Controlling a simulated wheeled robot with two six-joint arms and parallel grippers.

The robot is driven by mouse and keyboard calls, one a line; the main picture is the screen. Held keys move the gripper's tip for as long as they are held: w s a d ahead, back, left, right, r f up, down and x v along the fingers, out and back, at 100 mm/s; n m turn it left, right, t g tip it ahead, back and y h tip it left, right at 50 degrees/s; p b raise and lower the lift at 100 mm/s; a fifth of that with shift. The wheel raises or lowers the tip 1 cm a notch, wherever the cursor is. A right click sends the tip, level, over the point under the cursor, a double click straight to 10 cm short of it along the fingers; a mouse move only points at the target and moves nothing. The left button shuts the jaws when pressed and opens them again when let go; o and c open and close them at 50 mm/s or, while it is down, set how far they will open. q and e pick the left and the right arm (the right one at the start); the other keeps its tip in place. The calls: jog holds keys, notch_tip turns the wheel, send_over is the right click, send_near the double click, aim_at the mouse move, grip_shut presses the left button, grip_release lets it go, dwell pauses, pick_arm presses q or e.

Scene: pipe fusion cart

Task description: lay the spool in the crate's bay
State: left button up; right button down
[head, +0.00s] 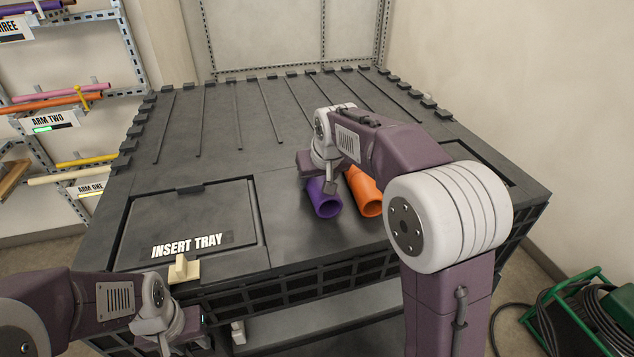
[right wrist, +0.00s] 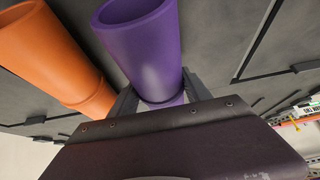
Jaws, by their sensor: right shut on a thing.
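A short purple pipe piece (head: 324,198) and a short orange pipe piece (head: 364,190) lie side by side on the dark cart top, open ends towards me. Which one the task calls the spool, I cannot tell. My right gripper (head: 318,184) is shut on the purple piece; the right wrist view shows the purple piece (right wrist: 145,45) between its fingers, with the orange piece (right wrist: 50,55) beside it. Whether the purple piece touches the cart top is unclear. My left gripper (head: 186,330) is low in front of the cart, its fingers not clear. No crate bay is plainly recognisable.
The cart top (head: 285,205) has long grooves at the back and an INSERT TRAY panel (head: 190,215) at the left. A dark recess (head: 490,168) shows at the right, partly behind my right arm. Shelves (head: 55,110) stand left; a green frame with cable (head: 580,310) sits right.

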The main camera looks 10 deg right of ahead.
notch_tip(320, 180, up, 4)
jog(key=shift+f, duration=0.25)
jog(key=s+d+r, duration=0.6)
jog(key=s+d, duration=0.1)
jog(key=s, duration=0.2)
jog(key=shift+d+r+b, duration=0.25)
jog(key=shift+d+b, duration=0.05)
jog(key=shift+b, duration=0.15)
jog(key=shift+w, duration=0.1)
